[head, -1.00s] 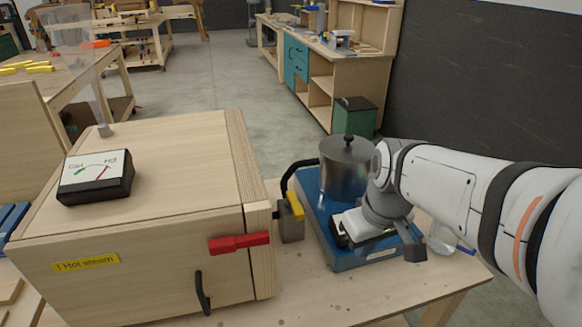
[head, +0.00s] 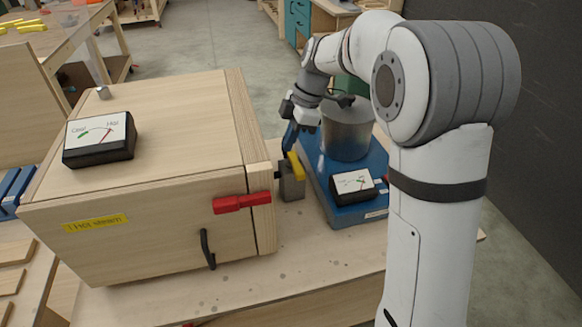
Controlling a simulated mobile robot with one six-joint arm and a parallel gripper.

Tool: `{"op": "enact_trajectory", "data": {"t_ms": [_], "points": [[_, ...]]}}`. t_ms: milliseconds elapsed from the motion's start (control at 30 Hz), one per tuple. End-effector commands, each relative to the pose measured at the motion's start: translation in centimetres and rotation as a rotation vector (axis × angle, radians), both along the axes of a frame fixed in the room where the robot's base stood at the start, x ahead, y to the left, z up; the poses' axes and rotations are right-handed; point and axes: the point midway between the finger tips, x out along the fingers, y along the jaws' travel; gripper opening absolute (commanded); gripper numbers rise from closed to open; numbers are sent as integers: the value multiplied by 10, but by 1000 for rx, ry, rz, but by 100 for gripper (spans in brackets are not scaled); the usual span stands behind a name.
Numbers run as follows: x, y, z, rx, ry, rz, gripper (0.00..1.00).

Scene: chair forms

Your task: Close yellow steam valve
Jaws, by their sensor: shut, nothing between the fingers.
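The yellow valve handle (head: 297,166) sits on a small grey valve block (head: 292,188) between the wooden steam box (head: 160,150) and the blue heater base (head: 345,212). The handle stands steeply, leaning slightly. My gripper (head: 290,146) is shut and empty, pointing down just above and behind the handle, beside the metal pot (head: 346,130). Its fingertips are small and dark here, and I cannot tell whether they touch the handle. The black hose at the valve is largely hidden behind my gripper.
A red latch (head: 241,204) lies across the box door's edge, near a black door handle (head: 207,249). A dial gauge (head: 100,138) sits on the box; another gauge (head: 354,186) is on the heater base. The bench front (head: 230,285) is clear.

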Motion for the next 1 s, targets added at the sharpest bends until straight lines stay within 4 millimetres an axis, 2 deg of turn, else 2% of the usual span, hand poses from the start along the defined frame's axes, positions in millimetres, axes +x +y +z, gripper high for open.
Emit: {"op": "enact_trajectory", "data": {"t_ms": [133,267,667,833,1000], "points": [[-1,1,-3,0,1,-1,0],[-2,6,-15,-1,3,0,0],[-10,32,-92,-2,5,0,0],[-3,8,-92,-1,0,-4,0],[1,-4,-94,-1,0,-2,0]]}}
